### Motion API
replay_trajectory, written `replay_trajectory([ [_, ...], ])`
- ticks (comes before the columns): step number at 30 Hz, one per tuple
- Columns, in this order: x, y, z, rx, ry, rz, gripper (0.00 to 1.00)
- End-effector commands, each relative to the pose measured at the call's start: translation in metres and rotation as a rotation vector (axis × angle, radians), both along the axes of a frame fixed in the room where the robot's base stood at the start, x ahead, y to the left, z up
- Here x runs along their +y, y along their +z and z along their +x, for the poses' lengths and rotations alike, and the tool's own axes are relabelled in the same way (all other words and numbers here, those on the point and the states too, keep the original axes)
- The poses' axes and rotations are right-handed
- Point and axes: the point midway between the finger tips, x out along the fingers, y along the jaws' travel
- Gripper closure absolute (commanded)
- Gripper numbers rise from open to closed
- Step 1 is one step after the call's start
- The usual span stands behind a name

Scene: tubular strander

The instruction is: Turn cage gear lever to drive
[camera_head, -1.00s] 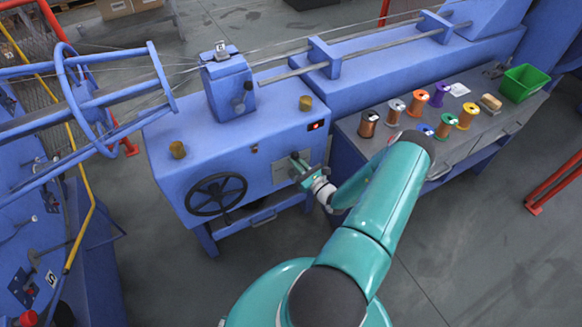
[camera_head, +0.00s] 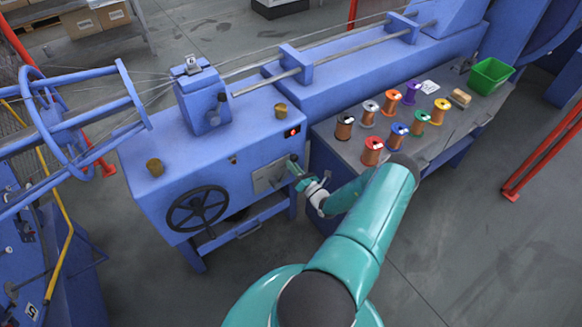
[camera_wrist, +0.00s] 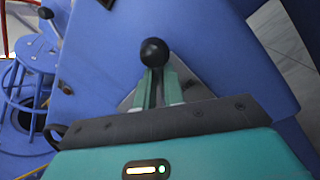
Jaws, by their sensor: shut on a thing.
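The gear lever has a round black knob (camera_wrist: 154,52), which stands up just beyond my fingertips in the wrist view. My gripper (camera_wrist: 158,90) is shut on the lever below the knob, with one green finger on each side of the shaft. In the head view my gripper (camera_head: 301,181) is at the right end of the blue machine's front, beside a grey lever plate (camera_head: 266,179). The lever itself is mostly hidden there by my gripper, and the plate's markings are too small to read.
A grey workbench (camera_head: 345,150) to the right holds several wire spools and a green bin (camera_head: 490,75). A red rail (camera_head: 545,150) stands at far right. Grey floor is open in front.

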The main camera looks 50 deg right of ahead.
Motion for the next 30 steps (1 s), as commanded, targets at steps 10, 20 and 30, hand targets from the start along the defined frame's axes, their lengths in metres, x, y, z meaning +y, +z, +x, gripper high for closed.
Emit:
replay_trajectory([
  [10, -0.002, -0.002, -0.002, 0.000, -0.004, 0.012, 1.00],
  [20, -0.001, -0.002, -0.001, 0.000, -0.004, 0.011, 0.67],
  [30, 0.001, -0.005, -0.014, -0.001, -0.003, 0.012, 0.67],
])
